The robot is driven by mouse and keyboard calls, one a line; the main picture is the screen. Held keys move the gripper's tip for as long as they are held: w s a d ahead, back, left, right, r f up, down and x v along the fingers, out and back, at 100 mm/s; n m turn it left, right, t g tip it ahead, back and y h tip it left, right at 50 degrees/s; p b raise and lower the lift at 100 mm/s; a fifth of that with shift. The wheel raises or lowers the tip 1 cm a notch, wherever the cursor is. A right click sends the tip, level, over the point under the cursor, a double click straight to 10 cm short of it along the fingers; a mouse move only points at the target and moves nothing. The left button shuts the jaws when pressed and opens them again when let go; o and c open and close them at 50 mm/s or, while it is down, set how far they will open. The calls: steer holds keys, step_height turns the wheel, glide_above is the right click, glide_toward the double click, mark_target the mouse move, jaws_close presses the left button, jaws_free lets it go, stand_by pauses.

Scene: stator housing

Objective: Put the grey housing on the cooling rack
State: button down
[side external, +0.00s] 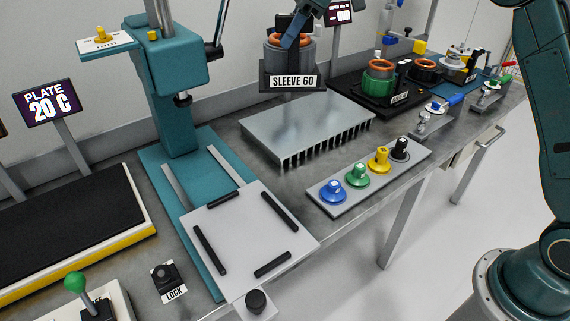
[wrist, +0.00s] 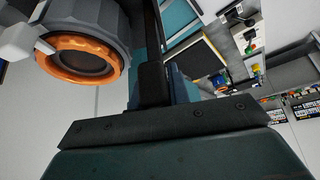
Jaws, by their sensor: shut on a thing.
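The grey housing (side external: 289,54), with an orange winding inside its top, is at the back of the bench in the side view. It is upright, directly at the black SLEEVE 60 stand (side external: 270,80); I cannot tell whether it touches the stand. My gripper (side external: 293,31) is shut on the housing's upper part, hiding some of its rim. In the wrist view the housing (wrist: 105,22) and its orange winding fill the upper left. The cooling rack (side external: 308,125), a flat silver finned plate, lies empty in front of the stand.
A row of coloured knobs (side external: 370,174) stands in front of the rack. A teal press (side external: 175,75) and a white plate with black strips (side external: 248,235) are to its left. A green-ringed part (side external: 379,82) stands on a black base to its right.

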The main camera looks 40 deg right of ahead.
steer(key=w+d+m+t+h, duration=0.1)
steer(key=w+d+m, duration=0.1)
steer(key=d, duration=1.1)
steer(key=shift+w+f+m, duration=0.3)
steer(key=shift+w+f, duration=0.15)
steer(key=shift+w, duration=0.35)
steer(key=shift+a+f, duration=0.1)
step_height(320, 180, down, 16)
steer(key=shift+r, duration=0.25)
steer(key=shift+w+f, duration=0.1)
steer(key=shift+f, duration=2.15)
